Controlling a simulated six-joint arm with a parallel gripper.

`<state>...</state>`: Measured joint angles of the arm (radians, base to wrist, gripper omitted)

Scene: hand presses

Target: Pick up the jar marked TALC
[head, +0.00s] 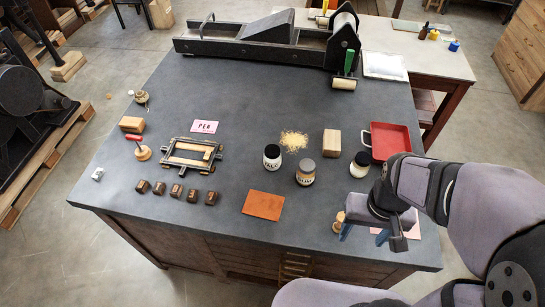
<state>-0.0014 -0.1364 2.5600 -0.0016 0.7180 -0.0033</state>
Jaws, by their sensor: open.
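Three small dark-lidded jars stand upright on the grey bench top (230,235). The left jar (272,158) has a white label that seems to read ALU or similar. The middle jar (305,173) has a pale label I cannot read surely. The right jar (360,165) has a whitish body and its lettering cannot be made out. I cannot tell which one is marked TALC. My gripper (365,234) is open at the bench's front right, in front of and below the right jar in the picture, with blue fingers pointing down. No jar is between them.
A wooden knob-like piece (338,222) is close beside the left finger. A red tray (390,139), wooden block (332,143), pile of shavings (293,140) and brown leather-like sheet (263,204) surround the jars. A large press (270,43) fills the back.

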